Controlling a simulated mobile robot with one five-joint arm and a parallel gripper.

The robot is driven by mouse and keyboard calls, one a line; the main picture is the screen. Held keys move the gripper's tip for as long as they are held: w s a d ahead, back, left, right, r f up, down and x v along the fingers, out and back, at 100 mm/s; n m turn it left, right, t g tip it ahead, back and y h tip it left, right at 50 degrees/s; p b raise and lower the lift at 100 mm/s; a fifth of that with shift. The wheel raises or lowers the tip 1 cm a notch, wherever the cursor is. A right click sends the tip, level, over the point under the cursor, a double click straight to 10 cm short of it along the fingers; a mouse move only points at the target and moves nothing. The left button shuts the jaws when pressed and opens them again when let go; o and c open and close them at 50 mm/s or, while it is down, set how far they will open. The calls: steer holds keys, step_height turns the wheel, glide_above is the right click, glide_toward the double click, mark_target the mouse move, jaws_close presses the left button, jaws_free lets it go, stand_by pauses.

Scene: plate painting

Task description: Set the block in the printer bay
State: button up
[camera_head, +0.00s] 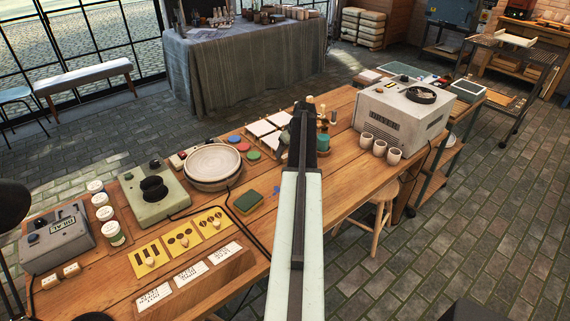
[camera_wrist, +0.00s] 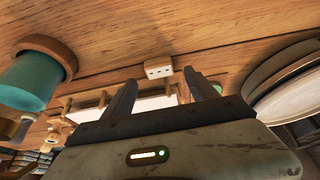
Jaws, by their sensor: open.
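A small cream block (camera_wrist: 158,71) with dark dots on its face sits by the wooden table surface in the wrist view. My gripper (camera_wrist: 161,84) is open, and the block appears between and just beyond its fingertips. I cannot tell the exact gap. In the head view my arm runs up the middle, and I cannot make out this block there. Two similar small cream blocks (camera_head: 72,270) lie at the table's left end, near a grey machine (camera_head: 57,238). A green-grey machine (camera_head: 153,189) with a dark knob stands beside it. I cannot tell which machine has the printer bay.
A round plate (camera_head: 212,162) stands left of my arm; its rim shows at right in the wrist view. A teal jar (camera_wrist: 27,80) stands on the opposite side. White tiles (camera_head: 262,128) lie near my arm. A grey dryer (camera_head: 401,108) and cups (camera_head: 380,148) stand right.

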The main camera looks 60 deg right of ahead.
mark_target(285, 155)
steer(key=b+x, duration=0.1)
steer(key=x, duration=0.2)
steer(key=shift+s+f+b, duration=0.1)
steer(key=shift+b, duration=0.2)
steer(key=shift+a, duration=0.1)
jaws_close()
steer(key=shift+r+p, duration=0.75)
steer(key=shift+p, duration=0.05)
step_height(285, 155, up, 3)
steer(key=p, duration=0.3)
steer(key=shift+r, duration=0.15)
steer(key=s+a, duration=0.3)
steer(key=a, duration=0.1)
steer(key=s+a, duration=0.2)
steer(key=a, duration=0.3)
steer(key=s+a+p, duration=0.1)
steer(key=s+a, duration=0.2)
steer(key=a, duration=0.1)
steer(key=shift+s+a+r, duration=0.2)
steer(key=shift+s+r, duration=0.2)
